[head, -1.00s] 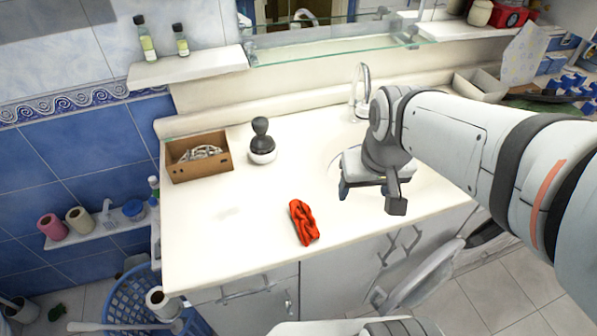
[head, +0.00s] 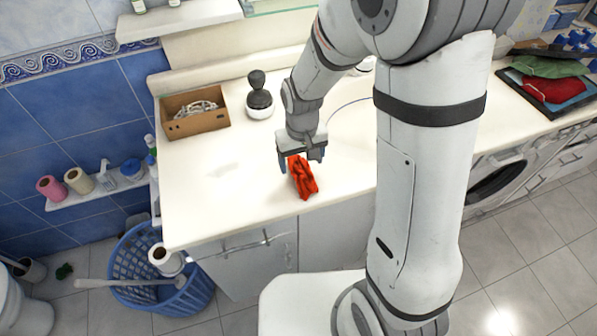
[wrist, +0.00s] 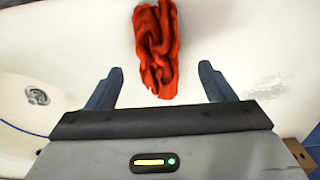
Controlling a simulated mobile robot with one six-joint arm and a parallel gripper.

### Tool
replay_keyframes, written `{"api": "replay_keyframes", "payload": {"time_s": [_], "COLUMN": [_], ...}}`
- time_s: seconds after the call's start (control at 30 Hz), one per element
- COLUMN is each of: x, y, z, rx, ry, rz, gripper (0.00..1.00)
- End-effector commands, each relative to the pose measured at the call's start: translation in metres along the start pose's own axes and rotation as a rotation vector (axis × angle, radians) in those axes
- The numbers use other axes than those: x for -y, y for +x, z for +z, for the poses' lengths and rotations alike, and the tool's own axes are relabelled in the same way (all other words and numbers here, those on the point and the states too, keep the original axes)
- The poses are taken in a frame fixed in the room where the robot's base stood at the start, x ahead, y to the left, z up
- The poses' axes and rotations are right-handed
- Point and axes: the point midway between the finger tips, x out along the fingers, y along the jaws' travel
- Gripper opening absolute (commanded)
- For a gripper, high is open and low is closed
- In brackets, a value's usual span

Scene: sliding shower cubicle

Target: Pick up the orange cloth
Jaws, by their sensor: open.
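The orange cloth (head: 303,180) lies crumpled on the white countertop near its front edge. It also shows in the wrist view (wrist: 156,48), ahead of the gap between the fingers. My gripper (head: 301,160) is over the back end of the cloth in the head view, with its fingers apart. In the wrist view my gripper (wrist: 160,82) is open, and the cloth's near end lies between the fingertips. Neither finger visibly touches the cloth. The exact height above the counter cannot be told.
A cardboard box (head: 195,122) and a dark-topped dispenser (head: 259,97) stand at the back of the counter. A sink drain (wrist: 37,95) shows in the wrist view. A blue basket (head: 190,292) stands on the floor left of the cabinet. The left counter is mostly clear.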

Motion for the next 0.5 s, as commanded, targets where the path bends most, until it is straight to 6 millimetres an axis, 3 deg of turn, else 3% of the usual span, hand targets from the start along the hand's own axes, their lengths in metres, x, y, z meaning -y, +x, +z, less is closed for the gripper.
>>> {"api": "replay_keyframes", "payload": {"time_s": [0.3,0.5], "x": [-0.003,-0.003], "y": [0.038,0.045], "z": [0.003,0.002], "rx": [0.004,0.000], "ry": [0.001,0.001], "rz": [0.000,0.000], "gripper": [0.76,0.76]}}
